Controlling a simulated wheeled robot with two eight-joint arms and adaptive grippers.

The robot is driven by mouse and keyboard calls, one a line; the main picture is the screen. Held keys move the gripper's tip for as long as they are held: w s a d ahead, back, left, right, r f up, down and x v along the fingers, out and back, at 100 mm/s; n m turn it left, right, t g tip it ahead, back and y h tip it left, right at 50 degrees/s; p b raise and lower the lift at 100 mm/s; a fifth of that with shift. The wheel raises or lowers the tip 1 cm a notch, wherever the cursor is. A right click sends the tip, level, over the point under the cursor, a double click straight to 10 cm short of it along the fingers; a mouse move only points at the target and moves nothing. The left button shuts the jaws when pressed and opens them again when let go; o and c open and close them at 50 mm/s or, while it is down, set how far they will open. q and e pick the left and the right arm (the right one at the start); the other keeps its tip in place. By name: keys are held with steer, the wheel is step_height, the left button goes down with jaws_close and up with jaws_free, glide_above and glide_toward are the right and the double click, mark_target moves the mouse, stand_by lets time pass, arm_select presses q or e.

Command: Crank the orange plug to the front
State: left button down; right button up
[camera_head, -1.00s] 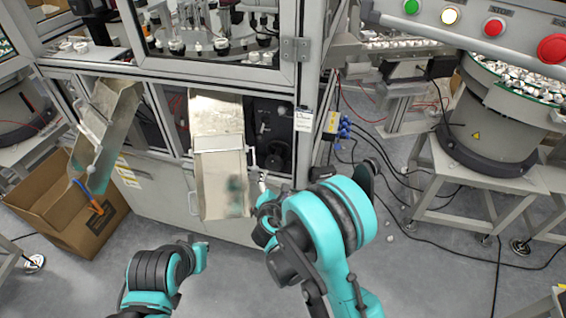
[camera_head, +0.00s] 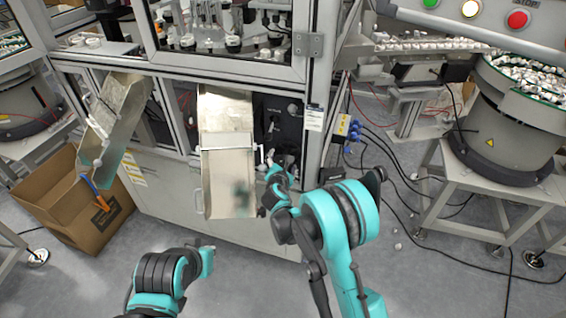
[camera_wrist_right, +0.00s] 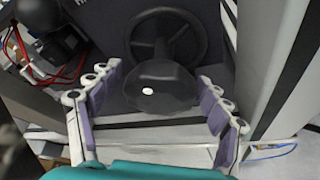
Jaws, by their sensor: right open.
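No orange plug can be made out for certain. A small orange piece (camera_head: 96,192) shows at the cardboard box below the left chute, too small to identify. In the right wrist view, a black handwheel (camera_wrist_right: 186,18) sits on a dark panel, with a black round knob (camera_wrist_right: 155,88) with a white spot in front of it. My right gripper (camera_head: 270,162) is at the dark panel, right of the middle chute. Its open fingers (camera_wrist_right: 160,84) stand on either side of the knob, with gaps showing. My left arm is at the bottom; its gripper does not show.
A metal middle chute (camera_head: 228,178) is just left of my right gripper. A cabinet post (camera_head: 323,125) stands right of it. A cardboard box (camera_head: 75,212) is on the floor at left. A bowl feeder (camera_head: 505,135) stands at right, with cables on the floor.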

steer(key=shift+x, duration=1)
steer(key=shift+c, duration=0.2)
steer(key=c, duration=1.2)
steer(key=shift+m, duration=0.3)
steer(key=m+t+y, duration=0.1)
steer(key=m, duration=0.2)
steer(key=shift+a+r+m+t+y, duration=0.2)
steer(key=shift+m+t+y, duration=0.1)
steer(key=shift+t+y, duration=0.1)
steer(key=m, duration=0.1)
steer(key=m+t, duration=0.1)
steer(key=m, duration=0.1)
steer(key=m+t+y, duration=0.1)
steer(key=shift+r, duration=0.25)
steer(key=m, duration=0.2)
steer(key=m+t, duration=0.1)
steer(key=m, duration=0.1)
steer(key=m+t+h, duration=0.1)
steer(key=m, duration=0.1)
steer(key=shift+r, duration=0.3)
steer(key=m, duration=0.2)
steer(key=m+t+h, duration=0.1)
steer(key=m, duration=0.1)
steer(key=m+h, duration=0.1)
steer(key=m, duration=0.1)
steer(key=shift+d+r+m+t, duration=0.15)
steer(key=shift+r+m+t, duration=0.15)
steer(key=shift+m, duration=0.1)
steer(key=shift+c, duration=0.3)
steer(key=shift+m, duration=0.3)
